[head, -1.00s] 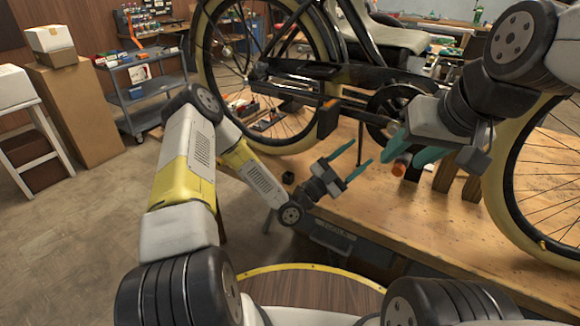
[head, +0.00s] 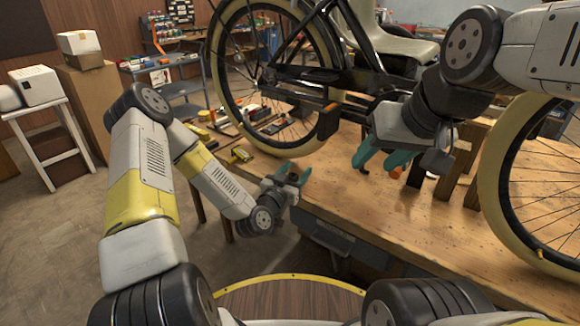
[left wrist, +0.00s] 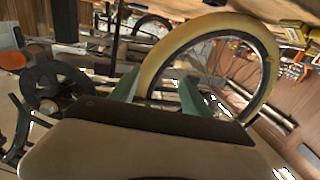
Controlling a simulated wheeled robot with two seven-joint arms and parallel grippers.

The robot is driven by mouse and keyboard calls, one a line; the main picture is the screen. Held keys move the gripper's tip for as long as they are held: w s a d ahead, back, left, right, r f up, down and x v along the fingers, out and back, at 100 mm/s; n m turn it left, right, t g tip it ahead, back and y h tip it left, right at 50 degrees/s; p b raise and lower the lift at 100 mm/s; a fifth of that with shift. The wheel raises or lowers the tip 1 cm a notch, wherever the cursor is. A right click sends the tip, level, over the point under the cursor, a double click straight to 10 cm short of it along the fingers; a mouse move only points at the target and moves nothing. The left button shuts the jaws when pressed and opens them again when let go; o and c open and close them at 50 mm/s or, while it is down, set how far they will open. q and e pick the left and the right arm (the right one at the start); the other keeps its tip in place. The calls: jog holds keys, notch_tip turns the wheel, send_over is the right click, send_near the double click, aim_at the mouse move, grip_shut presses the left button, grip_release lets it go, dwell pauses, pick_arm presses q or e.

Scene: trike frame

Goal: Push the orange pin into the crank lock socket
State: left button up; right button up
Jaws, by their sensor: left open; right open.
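An orange piece, apparently the pin (head: 396,172), shows only as a sliver behind the fingers of my right gripper (head: 377,163). That gripper is open, pointing left and down over the workbench below the crank; whether it touches the pin I cannot tell. My left gripper (head: 294,174) is open and empty at the bench's near edge, left of the pin. Its green fingers show in the left wrist view (left wrist: 158,92) with nothing between them. The trike's crank area is mostly hidden behind my right arm in the head view. I cannot make out the lock socket.
The pedal (head: 327,122) hangs above the bench. Cream-tyred wheels stand at the left (head: 222,100) and right (head: 497,190). Wooden blocks (head: 462,160) stand behind my right gripper. Loose tools (head: 240,154) lie on the bench's left. The bench front (head: 430,220) is clear.

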pick_arm(q)
jog(key=shift+a+f, duration=0.15)
jog(key=shift+f, duration=0.55)
